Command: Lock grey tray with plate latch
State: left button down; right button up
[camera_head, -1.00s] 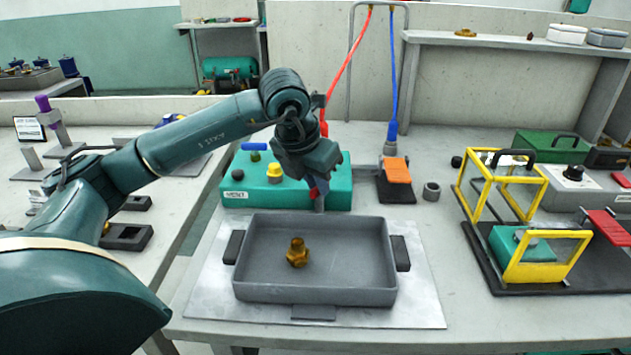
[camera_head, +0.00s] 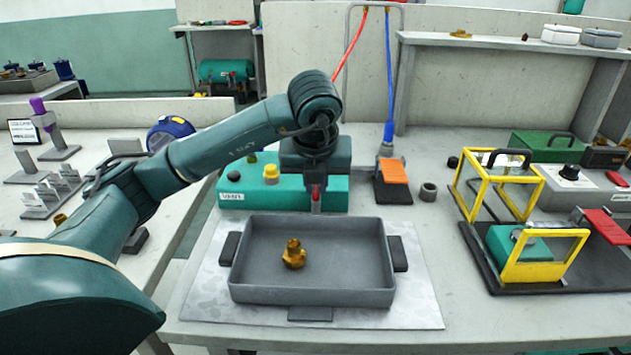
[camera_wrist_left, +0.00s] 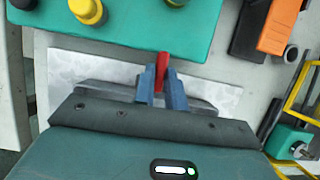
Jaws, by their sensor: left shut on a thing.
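The grey tray (camera_head: 340,292) lies on a pale metal plate (camera_head: 420,300), with dark blocks at its left, right and front. A brass fitting (camera_head: 293,256) stands in the tray, left of its middle. My left gripper (camera_head: 316,202) points down at the middle of the tray's back edge. In the left wrist view its blue fingers (camera_wrist_left: 161,92) are shut on a red lever (camera_wrist_left: 162,66), which I take to be the plate latch. The latch's lower part is hidden behind the fingers. My right gripper is not in view.
A teal box (camera_head: 235,190) with colored buttons stands close behind the tray. An orange pedal (camera_head: 393,172) and a small grey ring (camera_head: 428,191) lie to the back right. A yellow-framed guard (camera_head: 540,272) stands on the right.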

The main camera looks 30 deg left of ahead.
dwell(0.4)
pick_arm(q)
jog(key=c, duration=1.4)
grip_release()
jog(key=shift+c, duration=0.2)
jog(key=p+v, duration=0.4)
jog(key=v, duration=0.9)
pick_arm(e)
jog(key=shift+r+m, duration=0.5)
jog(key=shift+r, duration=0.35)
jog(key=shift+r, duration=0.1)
